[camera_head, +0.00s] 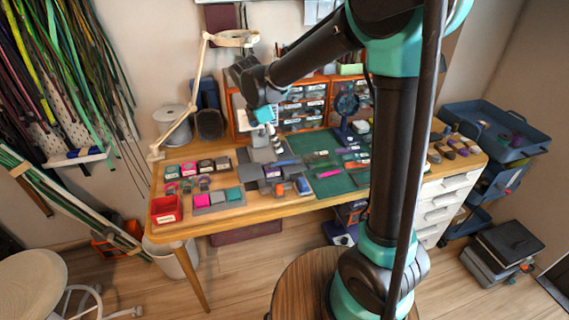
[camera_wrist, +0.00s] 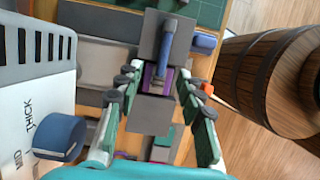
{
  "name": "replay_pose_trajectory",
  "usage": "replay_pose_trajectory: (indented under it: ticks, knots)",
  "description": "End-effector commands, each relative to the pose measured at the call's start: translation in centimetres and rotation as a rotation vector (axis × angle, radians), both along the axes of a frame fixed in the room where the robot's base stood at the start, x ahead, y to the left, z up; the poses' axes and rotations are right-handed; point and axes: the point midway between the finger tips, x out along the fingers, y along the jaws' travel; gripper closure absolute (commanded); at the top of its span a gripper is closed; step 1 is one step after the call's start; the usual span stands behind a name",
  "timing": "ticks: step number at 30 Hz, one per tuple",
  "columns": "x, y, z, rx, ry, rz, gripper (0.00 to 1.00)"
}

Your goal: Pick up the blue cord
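My gripper (camera_wrist: 160,78) is open in the wrist view, its two green-and-grey fingers spread to either side of a purple piece (camera_wrist: 150,80) in a grey holder. A long blue piece (camera_wrist: 165,47), which may be the blue cord, lies over a grey block just beyond the fingertips. I see no finger contact with either piece. A short blue roll (camera_wrist: 204,41) lies to their right. In the head view, my gripper (camera_head: 273,140) is above the middle of the wooden table (camera_head: 255,211), over the grey holders. A blue piece (camera_head: 303,186) shows there near the front edge.
A red tray (camera_head: 165,210) stands at the table's front left, beside pink and teal pieces. A green mat (camera_head: 335,184) with small items lies to the right. A lamp (camera_head: 190,112) and drawer cabinet (camera_head: 300,110) stand behind. A wooden barrel-like stool (camera_wrist: 265,75) is at right in the wrist view.

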Motion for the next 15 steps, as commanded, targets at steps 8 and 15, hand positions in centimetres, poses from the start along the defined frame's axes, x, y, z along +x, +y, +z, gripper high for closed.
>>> replay_pose_trajectory:
  ticks: [8,15]
  knots:
    - [0.2,-0.7,-2.4,0.0,0.001,0.0,0.62]
    - [-0.1,-1.8,-5.0,0.0,0.001,-0.001,0.62]
